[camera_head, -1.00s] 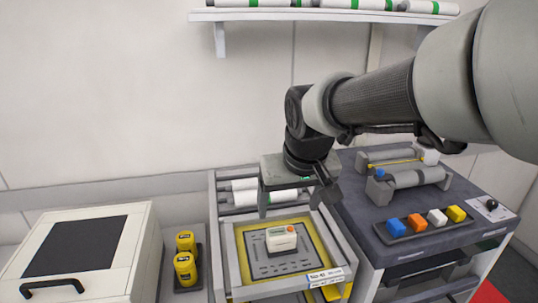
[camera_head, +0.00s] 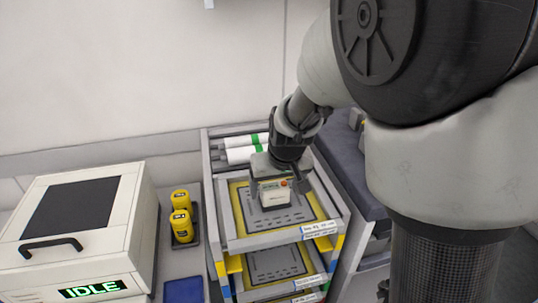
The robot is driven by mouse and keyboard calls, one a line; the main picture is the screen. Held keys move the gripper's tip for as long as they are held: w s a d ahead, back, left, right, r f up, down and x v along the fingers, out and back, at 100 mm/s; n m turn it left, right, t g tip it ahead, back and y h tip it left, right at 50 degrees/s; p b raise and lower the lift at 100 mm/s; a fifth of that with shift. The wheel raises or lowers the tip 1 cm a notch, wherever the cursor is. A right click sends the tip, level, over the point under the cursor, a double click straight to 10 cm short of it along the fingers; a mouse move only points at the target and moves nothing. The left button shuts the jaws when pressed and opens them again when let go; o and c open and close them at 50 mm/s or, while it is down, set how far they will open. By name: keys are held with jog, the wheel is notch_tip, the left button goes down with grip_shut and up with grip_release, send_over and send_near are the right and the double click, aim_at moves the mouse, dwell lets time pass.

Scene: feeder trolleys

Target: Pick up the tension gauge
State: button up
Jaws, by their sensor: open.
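The tension gauge appears to be the small white box (camera_head: 270,195) with a green display strip and an orange button, resting on the grey plate of the top yellow-edged tray (camera_head: 237,222) of the feeder trolley. My gripper (camera_head: 276,190) is above the gauge, pointing down, with its palm over the gauge's back edge. Its fingers are open, one to the left of the gauge and one to the right. I cannot tell whether either finger touches it. The gauge's top back part is hidden.
White rolls with green bands (camera_head: 240,154) lie behind the tray. Lower trays (camera_head: 275,265) sit beneath. Yellow canisters (camera_head: 182,226) and a white box showing IDLE (camera_head: 90,240) stand left. My arm covers much of the dark cart (camera_head: 345,160) at right.

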jog(key=shift+w+f, duration=0.25)
jog(key=shift+f, duration=0.35)
